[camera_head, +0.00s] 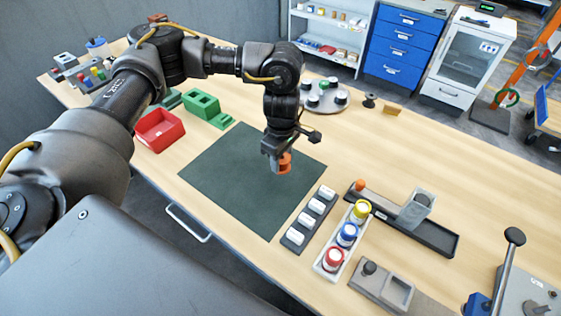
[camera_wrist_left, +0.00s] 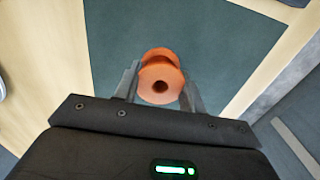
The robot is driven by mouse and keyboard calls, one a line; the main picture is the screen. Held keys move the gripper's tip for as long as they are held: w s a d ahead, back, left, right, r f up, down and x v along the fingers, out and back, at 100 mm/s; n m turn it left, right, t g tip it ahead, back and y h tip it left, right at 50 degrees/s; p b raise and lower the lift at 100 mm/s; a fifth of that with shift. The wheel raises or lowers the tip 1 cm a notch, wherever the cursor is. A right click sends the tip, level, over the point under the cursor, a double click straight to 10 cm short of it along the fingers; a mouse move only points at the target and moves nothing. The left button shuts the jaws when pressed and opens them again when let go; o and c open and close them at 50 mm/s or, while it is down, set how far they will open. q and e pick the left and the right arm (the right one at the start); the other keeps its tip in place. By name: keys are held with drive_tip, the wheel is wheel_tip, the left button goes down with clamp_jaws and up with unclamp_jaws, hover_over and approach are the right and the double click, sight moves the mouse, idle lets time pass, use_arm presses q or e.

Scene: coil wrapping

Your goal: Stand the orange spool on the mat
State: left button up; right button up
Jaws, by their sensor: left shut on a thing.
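The orange spool (camera_head: 285,163) is held in my left gripper (camera_head: 277,160), over the right part of the dark green mat (camera_head: 225,172). In the left wrist view the spool (camera_wrist_left: 160,82) sits between the two fingers of my left gripper (camera_wrist_left: 158,88), with its round end and centre hole facing the camera. The mat (camera_wrist_left: 215,45) lies behind it there. The fingers are shut on the spool. I cannot tell whether the spool touches the mat. My right gripper is not in view.
Right of the mat stand a dark strip with several white pieces (camera_head: 310,215) and a white tray of coloured spools (camera_head: 325,268). The mat's left part is clear.

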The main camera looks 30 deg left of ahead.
sight(281, 165)
use_arm(q)
drive_tip(key=shift+w+a+f, duration=0.15)
drive_tip(key=shift+w+f, duration=0.1)
drive_tip(key=shift+f, duration=0.15)
wheel_tip(281, 165, down, 3)
drive_tip(key=shift+w+a+f+p, duration=0.1)
drive_tip(key=shift+w+f+p, duration=0.05)
drive_tip(key=shift+p, duration=0.5)
drive_tip(key=shift+f, duration=0.1)
drive_tip(key=shift+f+b, duration=0.2)
drive_tip(key=shift+b, duration=0.1)
drive_tip(key=o, duration=1)
drive_tip(key=shift+c, duration=0.2)
drive_tip(key=shift+r, duration=0.2)
